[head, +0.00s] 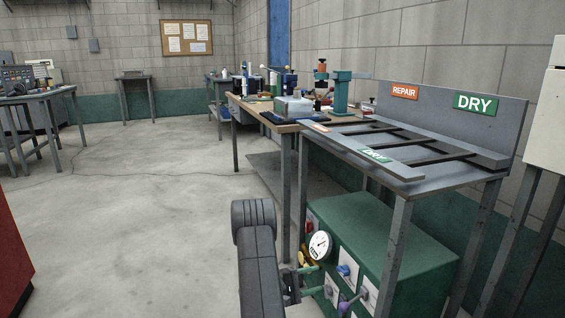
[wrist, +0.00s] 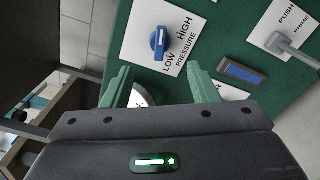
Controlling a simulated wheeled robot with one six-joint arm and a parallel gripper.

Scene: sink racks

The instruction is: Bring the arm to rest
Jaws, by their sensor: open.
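My gripper (wrist: 158,84) is open in the wrist view, with its two green fingers apart and nothing gripped between them. It faces a green control panel (wrist: 210,52). A blue knob (wrist: 159,42) on a white LOW/HIGH PRESSURE plate lies beyond the fingertips. Part of a white round thing (wrist: 141,97) shows between the fingers, mostly hidden by the gripper. In the head view my arm (head: 260,262) reaches down in front of the green cabinet (head: 390,232), and my gripper (head: 317,279) is partly hidden beside its panel. I cannot tell whether the fingers touch it.
A round gauge (head: 320,245) and several controls sit on the cabinet front, below a grey rack table (head: 440,181). The wrist view shows a grey PUSH PRIME lever (wrist: 291,48) and a blue switch (wrist: 242,72). A cluttered workbench (head: 262,116) stands behind. Open floor lies left.

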